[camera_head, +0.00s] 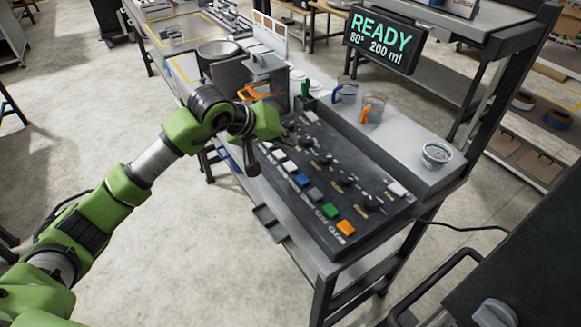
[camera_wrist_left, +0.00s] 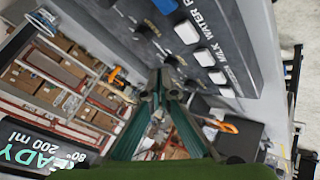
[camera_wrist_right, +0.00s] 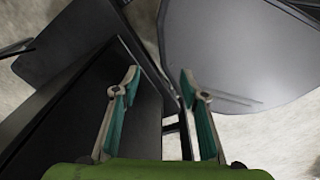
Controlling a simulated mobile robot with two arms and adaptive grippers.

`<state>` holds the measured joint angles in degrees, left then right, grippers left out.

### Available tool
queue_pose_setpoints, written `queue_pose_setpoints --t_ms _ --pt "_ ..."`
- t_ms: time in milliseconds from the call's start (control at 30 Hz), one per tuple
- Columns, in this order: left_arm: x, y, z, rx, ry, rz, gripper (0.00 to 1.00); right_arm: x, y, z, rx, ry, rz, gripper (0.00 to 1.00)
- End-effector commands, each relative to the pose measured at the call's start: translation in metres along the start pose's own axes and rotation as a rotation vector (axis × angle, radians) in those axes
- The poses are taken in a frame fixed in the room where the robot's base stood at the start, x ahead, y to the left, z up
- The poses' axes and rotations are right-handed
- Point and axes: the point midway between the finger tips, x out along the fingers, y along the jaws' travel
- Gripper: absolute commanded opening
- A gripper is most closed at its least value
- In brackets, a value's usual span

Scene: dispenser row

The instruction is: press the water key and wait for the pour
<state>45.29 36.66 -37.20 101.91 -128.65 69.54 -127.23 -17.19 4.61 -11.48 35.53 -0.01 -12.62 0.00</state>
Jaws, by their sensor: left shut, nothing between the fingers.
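The dark key panel (camera_head: 330,180) carries a row of white, blue, grey, green and orange keys. In the left wrist view the word WATER (camera_wrist_left: 204,20) is printed near a blue key (camera_wrist_left: 187,3) and a white key (camera_wrist_left: 187,32); I cannot tell surely which it names. My left gripper (camera_head: 251,170) is shut and empty, pointing down near the white-key end of the row; contact with a key is not visible. It also shows shut in the left wrist view (camera_wrist_left: 160,88). The display (camera_head: 383,42) reads READY, 80°, 200 ml. My right gripper (camera_wrist_right: 158,80) is open and empty.
A grey machine (camera_head: 265,70) stands at the panel's far end, partly hidden by my left wrist.

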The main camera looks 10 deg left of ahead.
Motion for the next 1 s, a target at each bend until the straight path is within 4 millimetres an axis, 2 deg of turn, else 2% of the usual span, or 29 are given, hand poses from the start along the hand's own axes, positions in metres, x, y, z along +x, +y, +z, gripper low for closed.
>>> queue_pose_setpoints --t_ms 133,200,333,533,1000 --pt "0.017 -0.013 0.013 -0.003 -0.002 0.0 0.0 0.007 0.0 0.001 0.0 0.0 0.0 0.4" --pt "0.025 -0.019 0.018 0.0 0.002 0.0 0.0 0.019 0.0 0.002 0.0 0.0 0.0 0.4" --pt "0.032 -0.024 0.022 0.001 0.002 -0.001 0.0 0.029 0.0 0.003 0.0 0.0 0.0 0.4" --pt "0.035 -0.026 0.025 0.001 0.002 0.0 0.0 0.035 0.0 0.003 0.0 0.0 0.0 0.4" --pt "0.035 -0.026 0.025 0.0 0.001 0.0 0.0 0.035 0.0 0.003 0.001 0.0 0.0 0.4"
